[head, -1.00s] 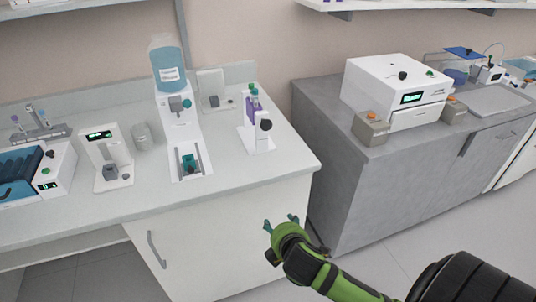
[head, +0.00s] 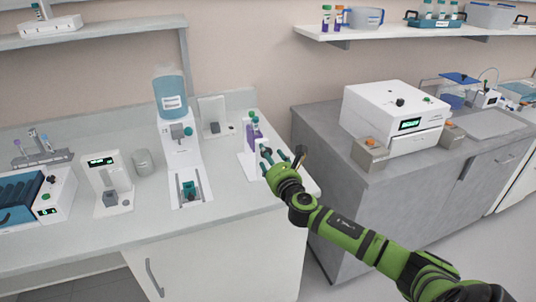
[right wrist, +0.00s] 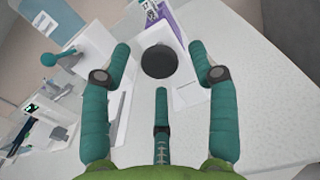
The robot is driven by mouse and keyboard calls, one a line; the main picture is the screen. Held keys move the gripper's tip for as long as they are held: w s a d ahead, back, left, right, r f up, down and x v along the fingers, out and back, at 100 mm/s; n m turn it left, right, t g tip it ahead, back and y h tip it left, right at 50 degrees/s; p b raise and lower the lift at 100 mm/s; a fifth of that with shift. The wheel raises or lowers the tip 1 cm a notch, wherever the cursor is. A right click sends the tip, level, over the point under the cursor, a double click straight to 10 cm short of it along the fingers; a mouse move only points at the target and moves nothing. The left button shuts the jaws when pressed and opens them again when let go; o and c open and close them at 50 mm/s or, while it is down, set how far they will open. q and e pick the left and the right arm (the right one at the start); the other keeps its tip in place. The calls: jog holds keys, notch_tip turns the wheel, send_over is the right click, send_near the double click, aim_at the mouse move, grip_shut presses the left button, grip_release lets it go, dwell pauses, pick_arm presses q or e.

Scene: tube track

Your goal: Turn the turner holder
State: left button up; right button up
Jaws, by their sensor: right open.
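My right gripper (head: 282,157) is open beside the knob. In the right wrist view the knob (right wrist: 159,61) sits between the teal fingertips of my right gripper (right wrist: 160,62), with gaps on both sides. A third finger lies below the knob in that view. A purple part (right wrist: 187,23) of the holder's load shows behind the knob. My left gripper is not in view.
A white dispenser with a blue bottle (head: 171,96) stands left of the holder. A small white stand (head: 214,117) is behind. The bench's right end is close to the gripper. A grey cabinet with a white machine (head: 394,121) stands right.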

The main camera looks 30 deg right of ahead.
jog(key=shift+w+d, duration=0.1)
jog(key=shift+w, duration=0.55)
jog(key=c, duration=1.2)
jog(key=shift+o, duration=0.2)
